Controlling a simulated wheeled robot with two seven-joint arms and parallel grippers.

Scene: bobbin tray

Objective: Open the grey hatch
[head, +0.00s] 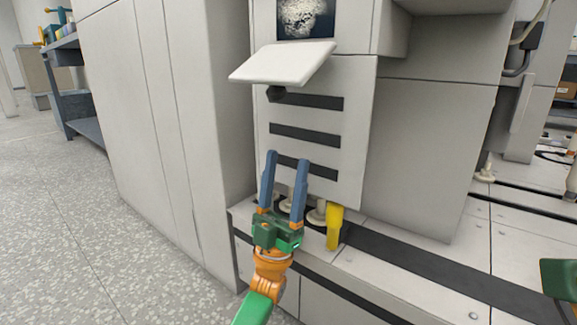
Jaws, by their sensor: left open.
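The light grey front panel (352,130) with three dark horizontal slots looks like the grey hatch. A dark round knob (277,94) sits at its upper left. Whether the panel is latched or ajar I cannot tell. My left gripper (287,158) is open and empty, its blue fingers pointing up in front of the lowest slot. Whether the fingers touch the panel is unclear. My right gripper's fingers are not in view.
A pale tilted flap (285,63) juts out above the slots, under a screen (305,18). Pale bobbins (317,213) and a yellow piece (335,226) stand on the ledge (385,238) below. Speckled floor (70,230) is clear at the left.

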